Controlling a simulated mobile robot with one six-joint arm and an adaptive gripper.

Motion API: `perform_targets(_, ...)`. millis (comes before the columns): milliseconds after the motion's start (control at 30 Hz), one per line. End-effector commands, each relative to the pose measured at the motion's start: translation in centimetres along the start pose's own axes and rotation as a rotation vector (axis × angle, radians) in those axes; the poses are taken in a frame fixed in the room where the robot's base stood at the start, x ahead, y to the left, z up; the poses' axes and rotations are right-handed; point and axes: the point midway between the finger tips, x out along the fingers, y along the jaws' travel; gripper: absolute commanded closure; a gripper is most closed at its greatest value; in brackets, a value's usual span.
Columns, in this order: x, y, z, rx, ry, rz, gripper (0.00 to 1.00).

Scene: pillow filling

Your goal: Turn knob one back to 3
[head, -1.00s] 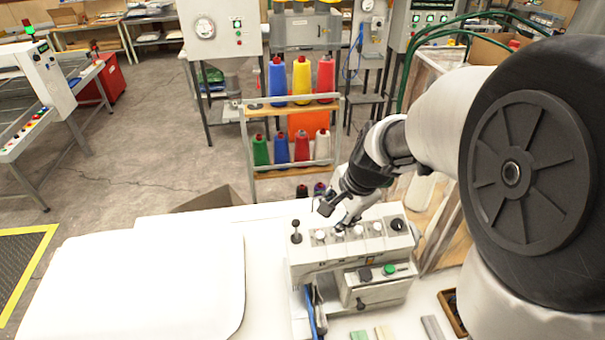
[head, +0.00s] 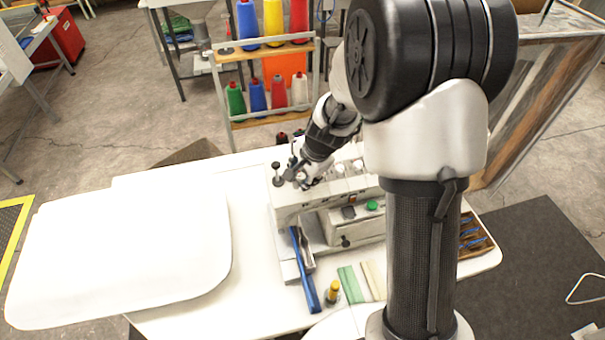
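The cream machine (head: 293,207) stands on the white table with a row of white knobs along its top. Two of these knobs show clear of my arm, a middle one (head: 340,169) and one beside it (head: 358,165). My gripper (head: 301,181) points down at the left end of the row, right of a black-topped post (head: 277,177). Its fingers are at the leftmost knob, which they mostly cover. I cannot tell whether they grip it or only stand around it. Knob numbers and the pointer setting are too small to read.
A green button (head: 372,205) is on the machine's front. A blue strip (head: 305,270), a yellow-capped bottle (head: 333,292) and green and cream bars lie in front. A white pillow-shaped piece (head: 120,255) covers the table's left. A thread rack (head: 270,90) stands behind.

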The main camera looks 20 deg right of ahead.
Motion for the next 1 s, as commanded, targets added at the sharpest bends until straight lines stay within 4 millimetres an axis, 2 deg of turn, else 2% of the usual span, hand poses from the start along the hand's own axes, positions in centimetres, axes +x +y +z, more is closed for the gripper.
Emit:
perform_targets(133, -0.03, -0.01, 0.01, 0.0, 0.0, 0.0, 0.61)
perform_targets(700, -0.04, 0.02, 0.02, 0.001, -0.001, 0.001, 0.99)
perform_targets(1000, -0.03, 0.01, 0.02, -0.014, -0.002, 0.002, 1.0)
